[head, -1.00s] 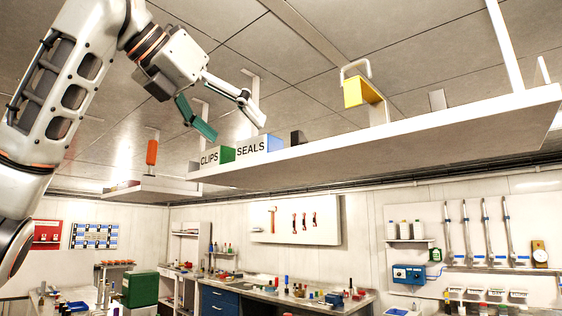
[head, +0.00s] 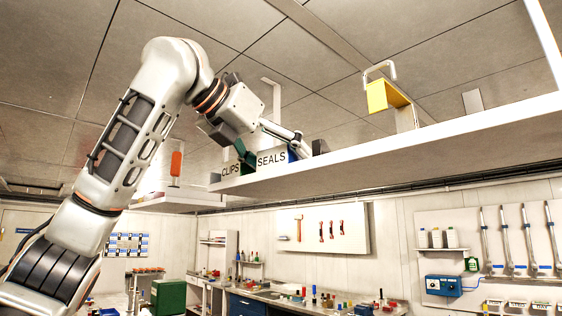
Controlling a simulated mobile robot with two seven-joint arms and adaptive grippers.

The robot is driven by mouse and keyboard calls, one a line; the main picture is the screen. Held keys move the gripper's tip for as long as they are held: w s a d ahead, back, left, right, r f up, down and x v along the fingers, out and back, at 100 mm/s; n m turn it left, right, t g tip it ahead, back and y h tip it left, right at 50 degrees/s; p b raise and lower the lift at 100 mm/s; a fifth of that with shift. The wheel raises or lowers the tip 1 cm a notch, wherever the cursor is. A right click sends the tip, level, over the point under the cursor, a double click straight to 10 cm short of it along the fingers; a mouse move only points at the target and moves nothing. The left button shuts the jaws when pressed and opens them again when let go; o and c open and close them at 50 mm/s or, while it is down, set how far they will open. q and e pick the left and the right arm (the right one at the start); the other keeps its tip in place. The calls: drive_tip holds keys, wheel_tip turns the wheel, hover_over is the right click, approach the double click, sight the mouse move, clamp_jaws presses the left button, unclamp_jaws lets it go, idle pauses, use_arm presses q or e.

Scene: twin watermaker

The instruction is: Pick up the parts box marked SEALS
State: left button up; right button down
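The white parts box marked SEALS (head: 271,159) stands on the high shelf (head: 400,149), with its lettered front facing me. Its blue right side shows partly. The box marked CLIPS (head: 231,171), with a green side, stands just to its left. My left gripper (head: 273,150) reaches in from above. One dark green-tinted finger is by the left side of the SEALS box, near CLIPS, and the other is by its right side. The fingers are apart, straddling the box; whether they touch it is unclear. My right gripper is not in view.
A small dark block (head: 320,146) stands on the shelf right of SEALS. A yellow bracket-like object (head: 385,96) is farther right, near a white upright. An orange item (head: 176,163) is at the left. The ceiling is close above the shelf; a workbench (head: 290,294) is far below.

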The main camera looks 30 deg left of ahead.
use_arm(q)
drive_tip(key=c, duration=1.3)
drive_tip(key=shift+o, duration=0.2)
drive_tip(key=shift+r, duration=0.15)
wheel_tip(320, 180, up, 9)
drive_tip(key=shift+r, duration=0.15)
drive_tip(key=shift+s+r, duration=0.1)
drive_tip(key=shift+r, duration=0.05)
